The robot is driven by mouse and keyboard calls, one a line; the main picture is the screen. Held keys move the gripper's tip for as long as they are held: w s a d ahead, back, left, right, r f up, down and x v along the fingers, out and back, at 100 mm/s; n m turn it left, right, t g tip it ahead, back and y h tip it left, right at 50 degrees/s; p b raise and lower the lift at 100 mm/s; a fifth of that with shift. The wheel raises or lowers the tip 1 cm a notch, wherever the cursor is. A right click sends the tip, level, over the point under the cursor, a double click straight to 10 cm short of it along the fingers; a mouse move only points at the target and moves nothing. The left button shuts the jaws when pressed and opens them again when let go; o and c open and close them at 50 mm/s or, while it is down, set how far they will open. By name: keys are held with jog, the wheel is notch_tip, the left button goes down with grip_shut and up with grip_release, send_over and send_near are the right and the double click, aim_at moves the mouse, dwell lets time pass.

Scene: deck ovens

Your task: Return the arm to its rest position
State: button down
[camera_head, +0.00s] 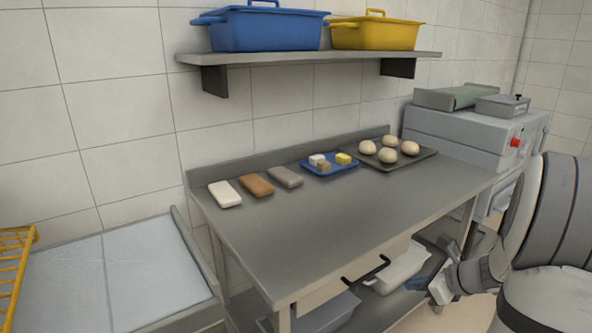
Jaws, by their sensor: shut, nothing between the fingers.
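My arm fills the right edge of the view, its large grey links in front of the table's right end. My gripper (439,291) is at the lower right, small and partly hidden by its own wrist. It is shut with nothing held, beside the front right of the steel table (300,235) and below the level of its top. It appears apart from the drawer handle (367,270).
On the table are white, brown and grey blocks (257,186), a blue tray (318,172) with small cubes, and a dark tray (424,155) with dough balls. A grey machine (455,135) stands right. Blue (265,32) and yellow (375,37) bins sit on a shelf.

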jog(key=s+a+r+n+g+h+p, duration=0.1)
jog(key=s+a+r+n+g+p, duration=0.15)
jog(key=s+a+r+n, duration=0.4)
jog(key=s+a+r+n+g+p, duration=0.2)
jog(key=s+a+r+n+g, duration=0.15)
jog(key=a+n, duration=0.55)
jog(key=s+a+r+n+h+p, duration=0.3)
jog(key=s+r+n, duration=0.3)
jog(key=n, duration=0.6)
jog(key=shift+s+t+h+p, duration=0.3)
jog(key=shift+s+h+p, duration=0.3)
jog(key=shift+s, duration=0.6)
jog(key=shift+a, duration=0.1)
